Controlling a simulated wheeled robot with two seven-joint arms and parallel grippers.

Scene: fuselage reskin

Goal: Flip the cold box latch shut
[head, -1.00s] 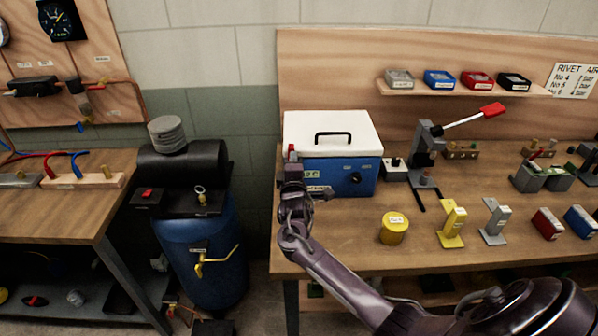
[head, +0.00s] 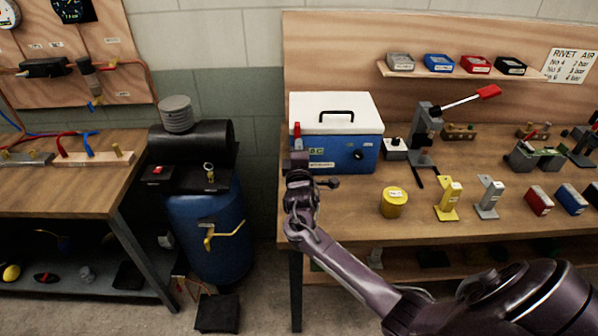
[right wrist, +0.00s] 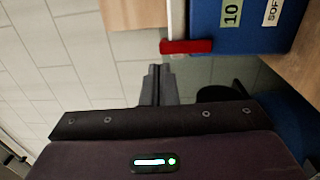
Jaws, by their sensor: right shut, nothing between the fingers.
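The cold box (head: 362,152) has a blue body and a white lid (head: 360,109), which lies down on it. It stands at the left end of the right bench. Its red latch (head: 297,131) is upright at the box's left front corner; it also shows in the right wrist view (right wrist: 187,46), across the lid edge. I cannot tell whether it is fastened. My right gripper (head: 299,158) is shut and empty, just below the latch in the head view. In the right wrist view its fingertips (right wrist: 157,70) are a little apart from the latch. My left gripper is out of view.
Right of the box stand a lever press (head: 425,135) with a red handle and a yellow tub (head: 393,203). A blue tank (head: 208,235) fills the gap between the benches. The bench top (head: 350,215) in front of the box is clear.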

